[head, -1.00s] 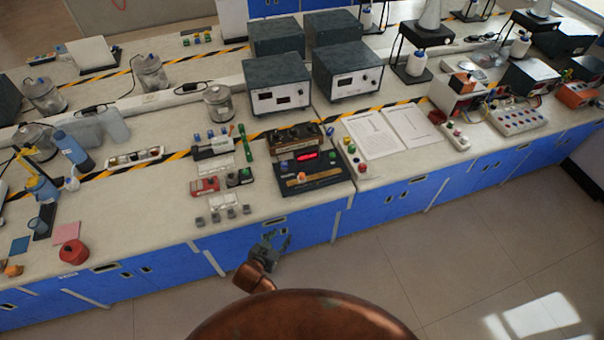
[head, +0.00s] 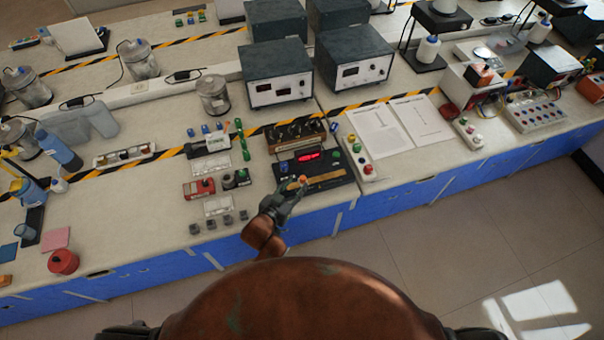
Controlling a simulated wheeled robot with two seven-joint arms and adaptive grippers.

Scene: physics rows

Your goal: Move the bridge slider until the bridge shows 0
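The bridge (head: 345,177) is a black box with a lit red display (head: 308,156) near the front edge of the bench. The display digits are too small to read. A tan slide strip (head: 330,178) runs along its front, with a small orange slider knob (head: 304,179) towards its left part. My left gripper (head: 297,187) is at the bridge's front left, its fingertips right by the knob. I cannot tell whether they touch it, or whether the fingers are open or shut. My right gripper is out of view.
A wooden box with dark knobs (head: 296,133) stands behind the bridge. A strip with coloured buttons (head: 359,158) stands at its right. Red and black parts (head: 199,188) and several small grey blocks lie at its left. Papers (head: 385,132) lie further right.

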